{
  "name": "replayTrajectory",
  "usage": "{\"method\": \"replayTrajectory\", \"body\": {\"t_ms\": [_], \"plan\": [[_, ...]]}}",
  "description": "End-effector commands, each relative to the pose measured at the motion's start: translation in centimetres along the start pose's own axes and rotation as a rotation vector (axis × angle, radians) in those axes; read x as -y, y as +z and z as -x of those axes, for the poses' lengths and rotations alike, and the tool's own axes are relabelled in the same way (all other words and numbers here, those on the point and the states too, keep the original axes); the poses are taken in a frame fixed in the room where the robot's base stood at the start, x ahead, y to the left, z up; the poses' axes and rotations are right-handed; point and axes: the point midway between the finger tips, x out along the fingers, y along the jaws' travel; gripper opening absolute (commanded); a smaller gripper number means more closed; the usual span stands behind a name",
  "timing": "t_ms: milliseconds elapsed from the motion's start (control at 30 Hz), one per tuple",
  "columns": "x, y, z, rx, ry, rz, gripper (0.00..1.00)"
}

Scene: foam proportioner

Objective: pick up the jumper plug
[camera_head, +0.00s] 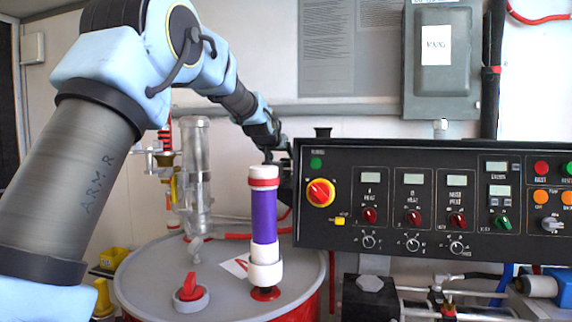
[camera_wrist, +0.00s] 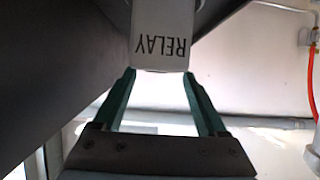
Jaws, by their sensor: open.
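My gripper (camera_wrist: 159,76) shows in the wrist view with its two green fingers apart. A pale grey block marked RELAY (camera_wrist: 160,40), its lettering upside down, is at the top of that view, at or just beyond the fingertips. I cannot tell whether the fingers touch it. No part is clearly recognizable as the jumper plug. In the head view my arm reaches to the left end of the black control panel (camera_head: 430,255), and the gripper is hidden behind it.
In the wrist view a dark surface (camera_wrist: 50,70) fills the left, and a red hose (camera_wrist: 311,75) hangs at right.

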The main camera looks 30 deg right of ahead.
Motion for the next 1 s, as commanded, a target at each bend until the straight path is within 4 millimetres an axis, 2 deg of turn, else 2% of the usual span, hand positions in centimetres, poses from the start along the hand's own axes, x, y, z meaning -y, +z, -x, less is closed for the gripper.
{"method": "replayTrajectory", "body": {"t_ms": [333,667,1000], "plan": [[-0.6,-0.2,-4.2,0.002,0.001,-0.001,0.75],[-0.5,0.0,-5.0,0.000,0.000,-0.001,0.75],[-0.5,0.0,-5.0,0.000,0.000,-0.001,0.39]]}}
